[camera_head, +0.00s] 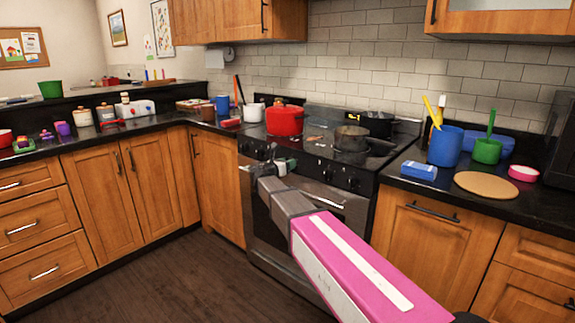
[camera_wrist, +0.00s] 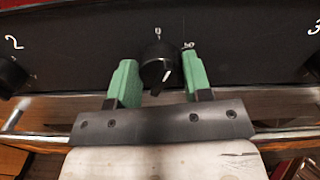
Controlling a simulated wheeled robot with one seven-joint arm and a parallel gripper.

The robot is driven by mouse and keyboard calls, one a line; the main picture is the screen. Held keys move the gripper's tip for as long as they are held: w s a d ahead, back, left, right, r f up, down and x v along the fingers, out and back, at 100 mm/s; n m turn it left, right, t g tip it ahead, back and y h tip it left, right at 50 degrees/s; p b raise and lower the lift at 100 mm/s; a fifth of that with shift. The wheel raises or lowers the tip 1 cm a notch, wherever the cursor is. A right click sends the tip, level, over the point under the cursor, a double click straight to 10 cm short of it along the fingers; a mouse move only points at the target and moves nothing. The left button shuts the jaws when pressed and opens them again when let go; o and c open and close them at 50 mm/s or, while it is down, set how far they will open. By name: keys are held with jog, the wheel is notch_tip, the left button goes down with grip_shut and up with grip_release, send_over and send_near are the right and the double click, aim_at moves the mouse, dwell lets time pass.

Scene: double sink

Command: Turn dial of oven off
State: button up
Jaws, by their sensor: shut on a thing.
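The oven dial (camera_wrist: 157,62) is a round black knob on the black control panel, seen in the wrist view between my gripper's two green fingers. A white "0" is printed above it and "50" to its upper right. A short white mark shows on the lower right of its face. My gripper (camera_wrist: 161,82) is shut on the dial, with one finger on each side. In the head view my gripper (camera_head: 279,165) is at the front panel of the oven (camera_head: 262,205), and it and my pink arm hide the dial.
Another knob (camera_wrist: 12,74) marked 2 is left of the dial, and one (camera_wrist: 314,66) marked 3 is at the right edge. The oven handle (camera_head: 322,198) runs below the panel. A red pot (camera_head: 285,120) and a pan (camera_head: 351,139) stand on the cooktop.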

jog(key=shift+f+n, duration=0.1)
jog(key=shift+n, duration=2.2)
jog(key=o, duration=0.9)
jog(key=shift+a, duration=0.1)
jog(key=v, duration=1)
jog(key=shift+s+a, duration=0.25)
jog(key=shift+s, duration=0.05)
